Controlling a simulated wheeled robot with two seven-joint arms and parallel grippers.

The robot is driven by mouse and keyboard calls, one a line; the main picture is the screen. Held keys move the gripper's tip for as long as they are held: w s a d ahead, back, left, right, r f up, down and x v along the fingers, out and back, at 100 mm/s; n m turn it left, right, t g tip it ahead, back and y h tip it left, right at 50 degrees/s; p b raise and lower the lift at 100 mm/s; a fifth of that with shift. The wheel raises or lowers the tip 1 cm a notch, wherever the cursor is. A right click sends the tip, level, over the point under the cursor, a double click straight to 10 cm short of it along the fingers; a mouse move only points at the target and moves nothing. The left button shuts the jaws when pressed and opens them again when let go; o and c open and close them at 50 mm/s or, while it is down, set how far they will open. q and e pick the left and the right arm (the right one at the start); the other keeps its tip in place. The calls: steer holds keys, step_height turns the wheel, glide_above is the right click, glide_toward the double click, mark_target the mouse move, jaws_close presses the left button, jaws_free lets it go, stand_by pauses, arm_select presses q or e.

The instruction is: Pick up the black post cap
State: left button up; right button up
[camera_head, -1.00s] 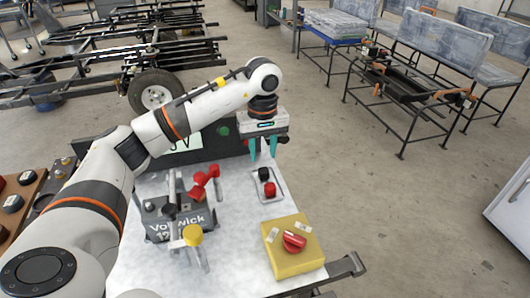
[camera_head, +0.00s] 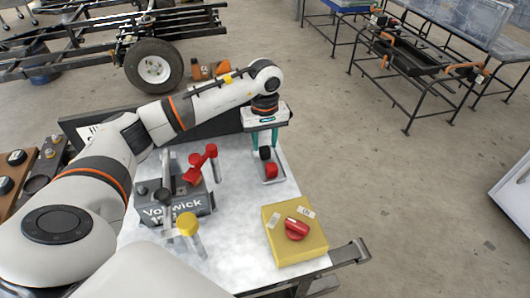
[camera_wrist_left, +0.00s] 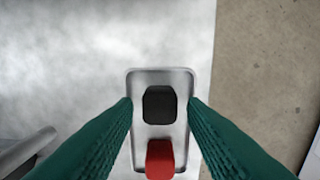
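The black post cap (camera_head: 265,153) sits beside the red post cap (camera_head: 271,171) in a small metal tray (camera_head: 280,179) on the bench. In the left wrist view, the black cap (camera_wrist_left: 159,104) is near the middle of the tray (camera_wrist_left: 160,75), with the red cap (camera_wrist_left: 160,158) below it. My left gripper (camera_head: 265,141) points down, open and empty. In the wrist view its teal fingertips (camera_wrist_left: 160,105) lie on either side of the black cap, with visible gaps. My right gripper is not in view.
A yellow box with a red knob (camera_head: 295,234) sits in front. A dark panel (camera_head: 210,128) stands behind.

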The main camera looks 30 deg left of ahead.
arm_select(q)
step_height(320, 180, down, 3)
steer(key=shift+r, duration=0.2)
steer(key=c, duration=0.7)
